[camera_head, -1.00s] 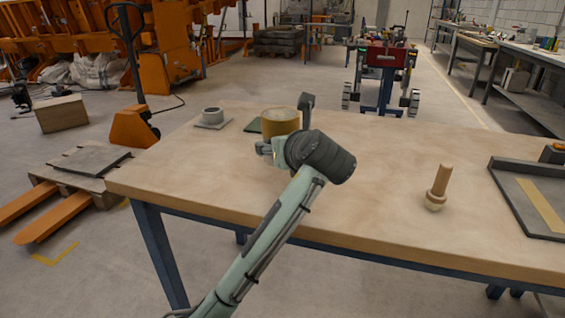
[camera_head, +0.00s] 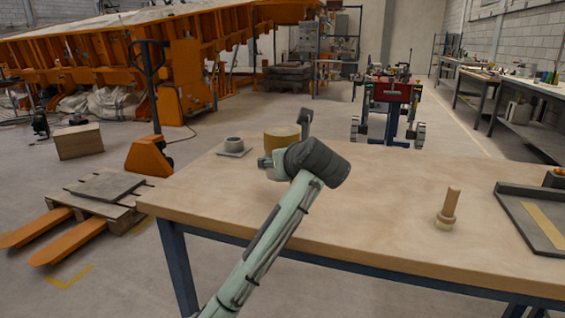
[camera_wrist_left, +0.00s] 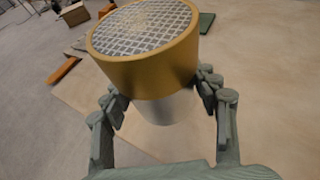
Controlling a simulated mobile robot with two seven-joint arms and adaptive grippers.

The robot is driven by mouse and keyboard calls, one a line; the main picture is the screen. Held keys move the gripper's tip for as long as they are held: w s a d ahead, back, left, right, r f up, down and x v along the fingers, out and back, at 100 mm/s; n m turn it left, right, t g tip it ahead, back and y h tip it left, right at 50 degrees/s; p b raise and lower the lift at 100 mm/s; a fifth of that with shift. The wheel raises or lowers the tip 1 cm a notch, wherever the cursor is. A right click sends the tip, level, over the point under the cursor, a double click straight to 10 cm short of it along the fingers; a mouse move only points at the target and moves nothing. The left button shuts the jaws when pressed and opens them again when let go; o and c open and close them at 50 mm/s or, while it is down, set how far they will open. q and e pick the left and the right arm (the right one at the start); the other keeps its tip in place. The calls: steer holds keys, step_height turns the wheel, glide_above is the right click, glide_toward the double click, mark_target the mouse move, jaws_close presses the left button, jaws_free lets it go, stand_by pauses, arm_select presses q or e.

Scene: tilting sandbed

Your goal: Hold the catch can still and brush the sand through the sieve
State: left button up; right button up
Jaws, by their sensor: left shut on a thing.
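A gold-rimmed sieve (camera_wrist_left: 150,60) with a grey mesh top sits on a pale catch can (camera_wrist_left: 168,110) in the left wrist view. In the head view the sieve (camera_head: 278,137) shows at the table's far left, partly behind my arm. My left gripper (camera_wrist_left: 165,97) has a finger on each side of the can, just under the sieve, and is shut on it. In the head view my wrist hides the can. A wooden-handled brush (camera_head: 449,207) stands upright on the table's right half. My right gripper is not in view.
A grey ring-shaped piece on a square plate (camera_head: 234,152) stands left of the sieve. A dark tray (camera_head: 512,213) with a yellow strip lies at the right edge. The wooden table (camera_head: 380,190) is clear between my arm and the brush. A green pad (camera_wrist_left: 206,22) lies behind the sieve.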

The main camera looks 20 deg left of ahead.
arm_select(q)
steer(key=shift+f, duration=5.2)
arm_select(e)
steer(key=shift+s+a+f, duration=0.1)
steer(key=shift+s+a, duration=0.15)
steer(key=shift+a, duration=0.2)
arm_select(q)
steer(key=shift+f, duration=0.2)
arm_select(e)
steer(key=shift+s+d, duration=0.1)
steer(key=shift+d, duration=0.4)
arm_select(q)
steer(key=shift+f, duration=0.1)
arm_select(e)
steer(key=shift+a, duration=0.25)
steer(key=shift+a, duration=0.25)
